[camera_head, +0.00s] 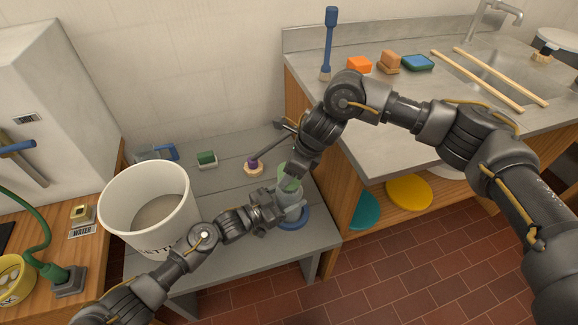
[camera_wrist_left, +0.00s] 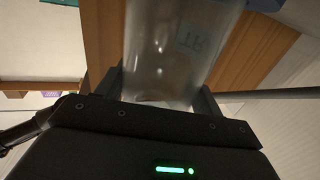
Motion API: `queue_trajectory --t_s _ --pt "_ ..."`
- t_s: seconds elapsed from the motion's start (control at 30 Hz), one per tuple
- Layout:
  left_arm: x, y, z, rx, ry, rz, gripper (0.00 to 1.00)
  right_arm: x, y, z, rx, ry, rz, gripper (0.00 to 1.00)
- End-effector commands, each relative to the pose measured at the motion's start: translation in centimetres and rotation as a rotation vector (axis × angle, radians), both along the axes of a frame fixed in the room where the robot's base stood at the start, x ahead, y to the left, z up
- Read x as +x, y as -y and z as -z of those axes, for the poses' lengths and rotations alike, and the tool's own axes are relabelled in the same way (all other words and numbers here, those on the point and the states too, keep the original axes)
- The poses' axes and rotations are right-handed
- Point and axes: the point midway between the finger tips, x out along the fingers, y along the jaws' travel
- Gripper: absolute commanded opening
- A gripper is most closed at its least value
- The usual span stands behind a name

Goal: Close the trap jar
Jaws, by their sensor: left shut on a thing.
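The trap jar (camera_head: 293,198) is a clear, greenish jar standing on the low grey bench. My left gripper (camera_head: 277,208) is shut on it from the left. The left wrist view shows the clear jar wall (camera_wrist_left: 180,50) between the fingers, with letters "TR" on it.
A large white bucket (camera_head: 150,205) stands on the bench at left. A green-topped block (camera_head: 207,159) and a blue-handled item (camera_head: 160,153) lie behind it. A blue ring (camera_head: 296,222) is by the jar's base. The sink counter (camera_head: 400,130) rises at right.

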Motion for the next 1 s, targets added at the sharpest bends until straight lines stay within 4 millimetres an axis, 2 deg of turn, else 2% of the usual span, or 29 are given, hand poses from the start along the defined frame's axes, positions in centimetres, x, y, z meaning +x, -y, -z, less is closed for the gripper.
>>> queue_trajectory --t_s 0.47,0.8,1.0 --pt "0.0 0.0 0.0 0.000 0.000 0.000 0.26 0.0 0.0 0.0 0.000 0.001 0.000 0.36" --pt "0.0 0.0 0.0 0.000 0.000 0.000 0.26 0.1 0.1 1.6 -0.002 0.001 0.001 0.36" --pt "0.0 0.0 0.0 0.000 0.000 0.000 0.26 0.1 0.0 1.7 -0.001 0.001 0.001 0.36"
